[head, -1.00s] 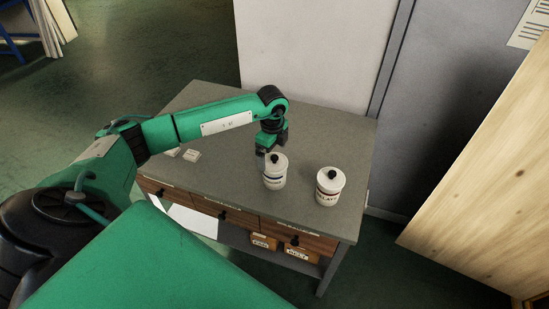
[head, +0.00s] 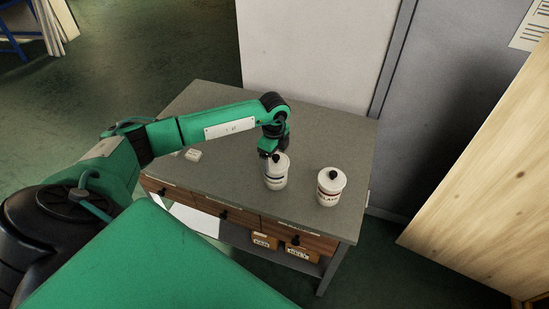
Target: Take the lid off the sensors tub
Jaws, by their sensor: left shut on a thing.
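Two white lidded tubs with black knobs stand upright on the grey table. The left tub (head: 276,180) is under my left gripper (head: 274,156). My left gripper is shut on the black knob of that tub's lid (head: 282,163). That lid appears seated on its tub. The right tub (head: 329,192) has its lid (head: 331,179) on and stands apart from the gripper. The print on both tubs is too small to read, so I cannot tell which is the sensors tub. My right gripper is not in view.
The table (head: 225,165) has free room around the tubs. A wooden panel (head: 490,180) stands at the right, a white panel (head: 310,55) behind.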

